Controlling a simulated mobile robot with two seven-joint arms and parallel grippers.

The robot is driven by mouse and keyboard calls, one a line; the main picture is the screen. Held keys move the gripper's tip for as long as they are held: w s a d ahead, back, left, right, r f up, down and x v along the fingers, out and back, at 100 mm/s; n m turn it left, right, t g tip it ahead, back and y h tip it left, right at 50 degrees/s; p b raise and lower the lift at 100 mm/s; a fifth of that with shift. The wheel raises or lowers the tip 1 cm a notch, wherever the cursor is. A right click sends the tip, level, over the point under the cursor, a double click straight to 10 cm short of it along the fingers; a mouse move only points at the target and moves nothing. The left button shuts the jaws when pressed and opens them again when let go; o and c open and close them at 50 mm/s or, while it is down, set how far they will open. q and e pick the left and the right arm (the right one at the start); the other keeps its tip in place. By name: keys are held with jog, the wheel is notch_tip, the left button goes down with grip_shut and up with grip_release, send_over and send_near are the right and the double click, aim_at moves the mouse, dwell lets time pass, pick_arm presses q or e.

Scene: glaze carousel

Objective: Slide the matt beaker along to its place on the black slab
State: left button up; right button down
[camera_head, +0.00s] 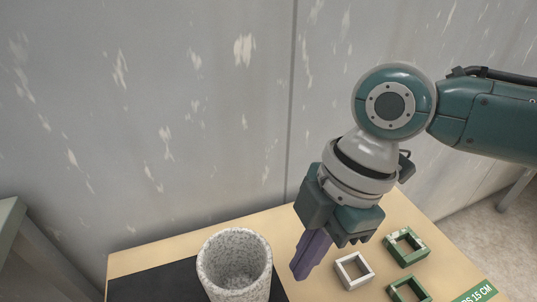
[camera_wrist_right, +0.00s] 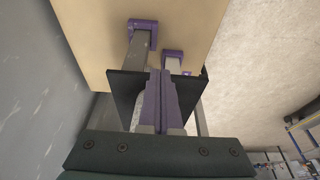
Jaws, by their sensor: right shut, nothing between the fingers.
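The beaker (camera_head: 213,281), speckled white and grey, stands upright and open-topped on the black slab (camera_head: 150,283) in the head view. Its lower part is cut off by the frame. My right gripper (camera_head: 299,273) points down with its purple fingers shut and empty, just right of the beaker. A gap shows between them in the head view. In the right wrist view the shut fingers (camera_wrist_right: 160,90) stand in front of the black slab (camera_wrist_right: 122,86). A pale speckled patch left of them may be the beaker. My left gripper is not in view.
A pale square frame (camera_head: 343,275) and green square frames (camera_head: 390,246) lie on the wooden table (camera_head: 290,218), right of the gripper. A green label (camera_head: 478,293) is at the right edge. A grey wall (camera_head: 200,120) stands close behind the table.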

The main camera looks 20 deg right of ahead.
aim_at(232, 283)
jog(key=shift+a+r, duration=0.15)
jog(key=shift+a, duration=1.3)
jog(key=shift+a, duration=0.1)
jog(key=a+p, duration=0.1)
jog(key=a, duration=0.5)
jog(key=shift+d, duration=0.1)
